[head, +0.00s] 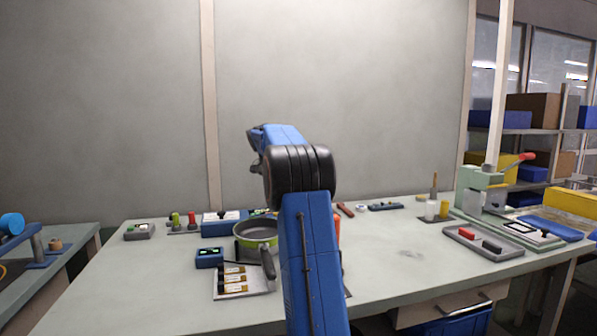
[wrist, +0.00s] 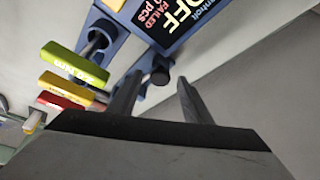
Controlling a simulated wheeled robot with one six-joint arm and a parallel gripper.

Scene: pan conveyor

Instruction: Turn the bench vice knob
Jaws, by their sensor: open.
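In the wrist view my gripper (wrist: 157,92) is open, with its two dark fingers apart and nothing seen between them. A short dark knob (wrist: 160,76) on a blue fixture (wrist: 140,62) shows just beyond the fingertips, nearer the left finger. I cannot tell for sure whether this is the bench vice knob, or whether a finger touches it. A second dark round part on a shaft (wrist: 97,40) is at the upper left. In the head view my arm rises in the middle, and my fingers cannot be made out. No vice is clearly recognisable there.
Green (wrist: 75,66), yellow (wrist: 72,90) and red (wrist: 68,104) handles lie left of my fingers. A dark sign (wrist: 175,18) is above. In the head view a green-rimmed pan (head: 257,232) stands beside my arm. A grey tray (head: 462,237) is at right. Bare bench (head: 400,275) lies between.

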